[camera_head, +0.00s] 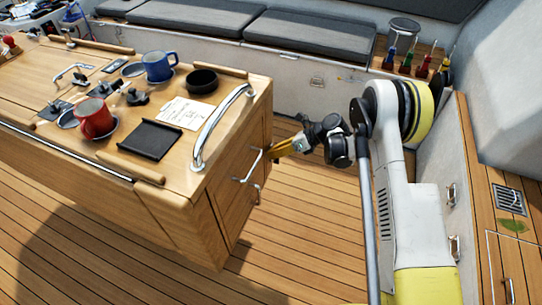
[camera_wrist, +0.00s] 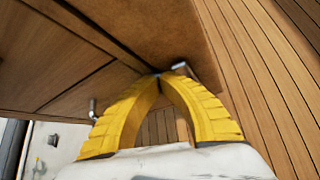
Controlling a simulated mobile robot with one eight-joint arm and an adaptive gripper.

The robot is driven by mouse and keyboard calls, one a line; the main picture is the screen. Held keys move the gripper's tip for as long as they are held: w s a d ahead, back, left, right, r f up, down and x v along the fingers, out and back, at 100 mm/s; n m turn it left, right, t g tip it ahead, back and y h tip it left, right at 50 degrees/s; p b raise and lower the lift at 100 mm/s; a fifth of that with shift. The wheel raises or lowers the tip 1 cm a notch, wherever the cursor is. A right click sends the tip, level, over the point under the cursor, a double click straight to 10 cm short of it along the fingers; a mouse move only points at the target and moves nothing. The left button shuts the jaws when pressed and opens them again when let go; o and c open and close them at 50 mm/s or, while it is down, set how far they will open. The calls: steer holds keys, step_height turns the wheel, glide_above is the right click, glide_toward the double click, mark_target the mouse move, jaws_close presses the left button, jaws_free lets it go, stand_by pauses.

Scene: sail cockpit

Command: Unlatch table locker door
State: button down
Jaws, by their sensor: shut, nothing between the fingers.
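The wooden locker door (camera_head: 232,207) is in the end face of the cockpit table (camera_head: 200,178). A metal handle (camera_head: 249,168) sticks out high on that face, and a smaller metal fitting (camera_head: 257,191) lies below it. My gripper (camera_head: 270,153) is beside the upper handle, its yellow fingers pointing at the table end. In the wrist view the fingers (camera_wrist: 165,75) are closed together at the tips with nothing between them. A metal piece (camera_wrist: 180,67) is right by the tips; I cannot tell if they touch. Another metal piece (camera_wrist: 93,110) is at left.
A curved steel rail (camera_head: 219,128) stands at the table end above the door. Mugs, a black tray (camera_head: 150,139) and a paper (camera_head: 185,113) are on the tabletop. Cushioned benches (camera_head: 310,31) line the back. The plank floor (camera_head: 300,230) in front is clear.

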steer(key=shift+w+d+r, duration=0.1)
steer(key=shift+w+r, duration=0.15)
steer(key=shift+w, duration=0.15)
steer(key=shift+w+r, duration=0.15)
stand_by(0.4)
